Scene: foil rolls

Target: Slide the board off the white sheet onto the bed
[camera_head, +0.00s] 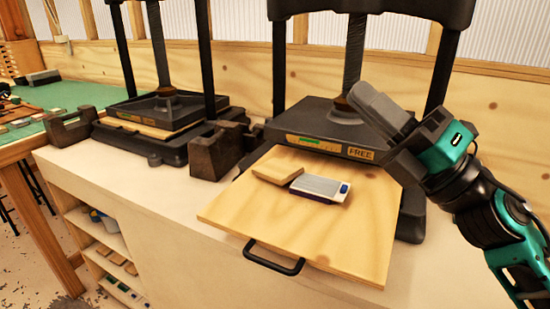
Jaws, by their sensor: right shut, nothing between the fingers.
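A large pale wooden board (350,235) with a black bar handle (272,258) on its front edge lies in front of the right press, its back edge under the press's dark plate. A small wooden block (277,172) and a grey-and-white item with a blue end (319,188) lie side by side on it. I cannot clearly make out a separate white sheet, and the press bed is mostly hidden. My right gripper (366,100) is shut and empty, in front of the right press's plate, above the board's back right. My left gripper is out of view.
The right press (310,125) carries a "FREE" label. A second press (160,115) stands to the left, with brown blocks (216,152) between them. The white counter (130,185) is bare at front left. A green-topped table (70,105) stands far left.

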